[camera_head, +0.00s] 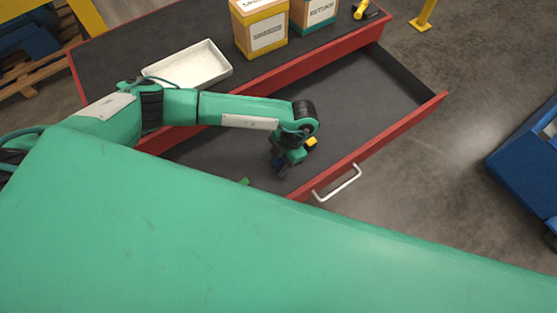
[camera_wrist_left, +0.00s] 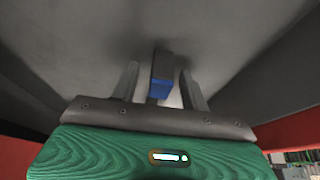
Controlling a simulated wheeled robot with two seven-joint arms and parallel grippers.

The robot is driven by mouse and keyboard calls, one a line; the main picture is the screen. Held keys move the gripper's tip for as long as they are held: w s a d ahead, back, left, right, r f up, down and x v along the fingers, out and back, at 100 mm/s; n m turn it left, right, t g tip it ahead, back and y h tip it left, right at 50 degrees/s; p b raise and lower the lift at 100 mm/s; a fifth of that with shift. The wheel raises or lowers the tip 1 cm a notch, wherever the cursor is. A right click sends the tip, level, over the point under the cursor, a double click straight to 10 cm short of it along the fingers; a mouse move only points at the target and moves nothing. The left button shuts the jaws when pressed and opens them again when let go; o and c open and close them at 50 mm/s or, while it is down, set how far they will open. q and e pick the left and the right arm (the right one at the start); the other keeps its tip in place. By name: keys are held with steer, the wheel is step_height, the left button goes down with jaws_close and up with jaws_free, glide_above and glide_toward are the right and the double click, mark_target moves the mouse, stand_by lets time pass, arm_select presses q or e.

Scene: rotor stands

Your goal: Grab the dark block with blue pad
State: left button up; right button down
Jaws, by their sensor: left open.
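The dark block with the blue pad (camera_wrist_left: 161,88) shows in the left wrist view, between the two fingers of my left gripper (camera_wrist_left: 160,70). The fingers stand on either side of it with small gaps, so the gripper is open and not clamped on it. In the head view my left gripper (camera_head: 281,167) reaches down into the open drawer (camera_head: 375,90). My right gripper is not in view.
A yellow piece (camera_head: 312,142) is right beside my left gripper in the drawer. A small green piece (camera_head: 244,181) shows at the drawer's near side. A white tray (camera_head: 190,68) and two labelled boxes, yellow (camera_head: 262,46) and teal (camera_head: 318,26), stand on the top behind. The drawer's right part is clear.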

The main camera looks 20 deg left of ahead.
arm_select(q)
steer(key=shift+f, duration=0.1)
jaws_close()
stand_by(0.3)
